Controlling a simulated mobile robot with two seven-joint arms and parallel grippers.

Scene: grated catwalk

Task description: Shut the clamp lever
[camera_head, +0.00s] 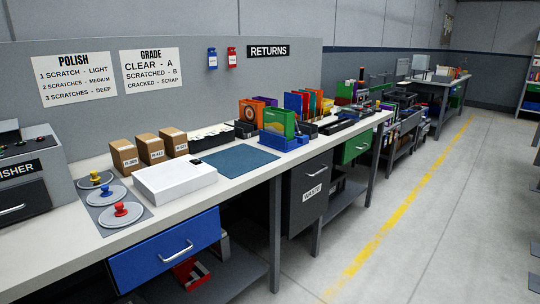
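I cannot make out a clamp lever anywhere in the head view. A small red object (190,272) lies on the shelf under the bench, too unclear to identify. Neither of my grippers is in view.
A long workbench (250,184) carries a white box (175,182), a blue mat (234,161), cardboard boxes (124,158), knobbed discs (121,214) and a blue holder (283,141). A blue drawer (165,252) sits below. The smooth floor (440,220) at right is clear, with a yellow line (400,208).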

